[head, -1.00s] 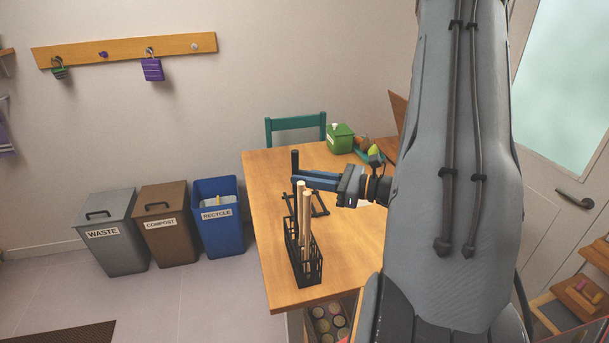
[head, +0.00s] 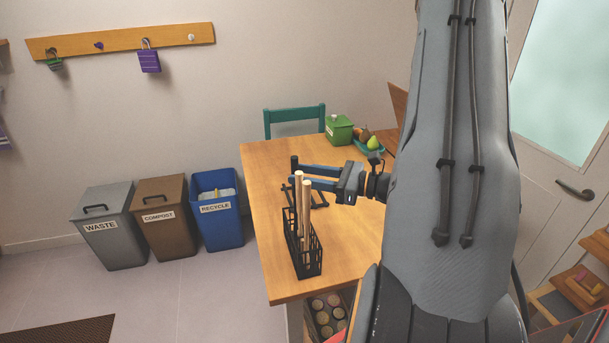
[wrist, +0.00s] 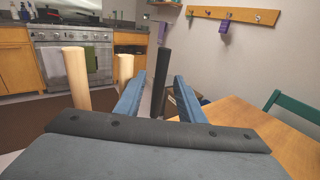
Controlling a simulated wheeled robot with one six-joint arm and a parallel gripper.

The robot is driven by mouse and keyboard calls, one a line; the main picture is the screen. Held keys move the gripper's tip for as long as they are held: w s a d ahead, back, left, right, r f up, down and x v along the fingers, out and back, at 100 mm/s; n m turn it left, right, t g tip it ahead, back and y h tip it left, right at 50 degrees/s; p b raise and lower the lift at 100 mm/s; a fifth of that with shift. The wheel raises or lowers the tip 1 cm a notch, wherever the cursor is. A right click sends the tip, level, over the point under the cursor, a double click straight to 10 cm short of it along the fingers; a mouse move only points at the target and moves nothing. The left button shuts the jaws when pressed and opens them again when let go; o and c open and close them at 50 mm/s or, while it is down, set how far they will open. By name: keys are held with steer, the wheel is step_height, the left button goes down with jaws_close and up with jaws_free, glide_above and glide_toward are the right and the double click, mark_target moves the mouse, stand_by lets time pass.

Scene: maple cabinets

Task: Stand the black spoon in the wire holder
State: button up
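The black spoon (head: 294,162) shows as an upright dark handle at the far end of the wire holder (head: 311,270). Its lower part is hidden behind wooden handles and the holder's dark wires, so I cannot see how it rests inside. My gripper (head: 298,173) comes in from the right with its blue fingers spread. In the wrist view the black handle (wrist: 163,75) stands between the blue fingers (wrist: 162,80), with a gap on each side. The gripper looks open and not holding it.
Light wooden handles (head: 306,205) stand upright in the holder, close to my gripper. A green container (head: 338,130) and a fruit tray (head: 371,149) are at the back. The right front tabletop is clear.

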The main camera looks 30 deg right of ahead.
steer(key=b+v, duration=0.2)
steer(key=v, duration=0.6)
steer(key=shift+a, duration=0.1)
stand_by(1.0)
